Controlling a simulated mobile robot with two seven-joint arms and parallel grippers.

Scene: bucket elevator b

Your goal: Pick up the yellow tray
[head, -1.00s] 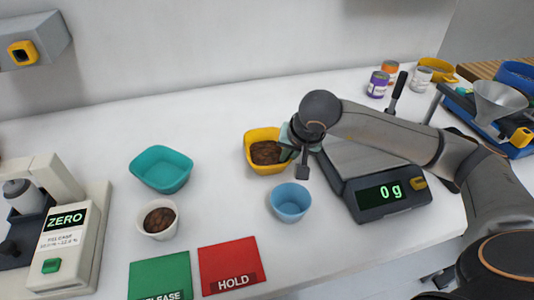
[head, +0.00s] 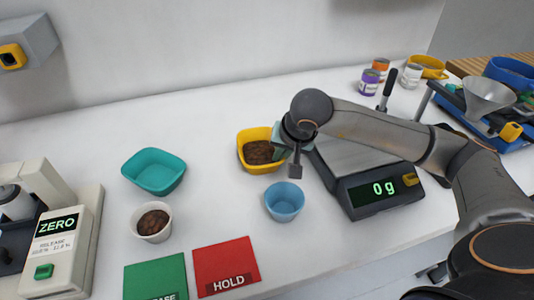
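The yellow tray (head: 243,147) stands on the white table near the middle, with brown granular contents in it. My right gripper (head: 281,153) is at the tray's right rim, pointing down. Its wrist hides most of the fingers and part of the rim, so I cannot tell whether the fingers are closed on it. The tray rests level on the table. My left gripper is not in view.
A blue cup (head: 284,203) stands just in front of the gripper. The scale (head: 381,193), reading 0 g, is to the right, under my forearm. A teal tray (head: 154,173) and a white cup (head: 151,222) are at left. Another yellow container (head: 431,66) is back right.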

